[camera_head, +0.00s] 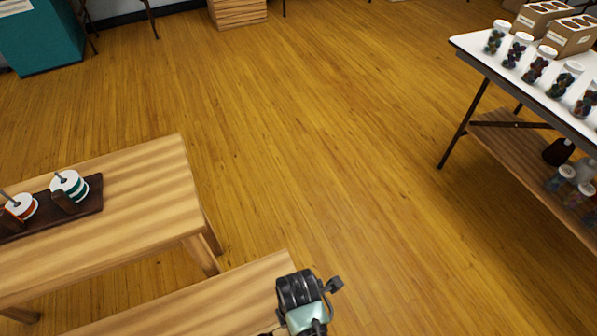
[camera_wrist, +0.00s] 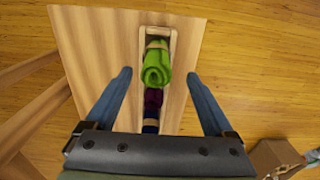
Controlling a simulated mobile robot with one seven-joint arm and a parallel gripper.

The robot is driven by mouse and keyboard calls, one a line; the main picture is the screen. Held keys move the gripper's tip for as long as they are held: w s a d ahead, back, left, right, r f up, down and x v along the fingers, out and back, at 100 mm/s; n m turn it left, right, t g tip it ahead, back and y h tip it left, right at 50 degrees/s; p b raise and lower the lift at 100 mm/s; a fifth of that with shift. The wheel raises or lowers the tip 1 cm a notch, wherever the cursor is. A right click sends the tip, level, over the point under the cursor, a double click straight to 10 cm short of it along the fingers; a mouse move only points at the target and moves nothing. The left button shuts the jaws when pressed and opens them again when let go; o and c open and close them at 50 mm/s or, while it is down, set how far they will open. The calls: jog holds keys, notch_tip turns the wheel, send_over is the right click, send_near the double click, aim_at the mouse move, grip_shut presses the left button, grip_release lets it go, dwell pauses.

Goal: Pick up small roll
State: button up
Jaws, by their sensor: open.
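In the wrist view, several rolls lie in a row in a narrow wooden tray (camera_wrist: 173,46) on a light wooden surface. A bright green roll (camera_wrist: 157,68) with a tan band is the largest visible. Below it in the picture are a dark purple roll (camera_wrist: 153,98) and a blue roll (camera_wrist: 150,127), partly hidden. My gripper (camera_wrist: 159,73) is open, with its blue fingers spread either side of the row and apart from the green roll. Nothing is between the fingers' grip. In the head view the rolls are not visible; part of my arm shows at the bottom.
In the head view, a wooden table (camera_head: 150,200) at left holds a dark board (camera_head: 95,190) with thread spools. A wooden bench (camera_head: 200,305) is in front. A white table (camera_head: 470,42) with jars stands at right. The floor between is clear.

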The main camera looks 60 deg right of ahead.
jog(key=f, duration=0.1)
jog(key=f+b, duration=0.1)
jog(key=f, duration=0.3)
jog(key=shift+w+d+f, duration=0.15)
jog(key=shift+d, duration=0.2)
grip_shut()
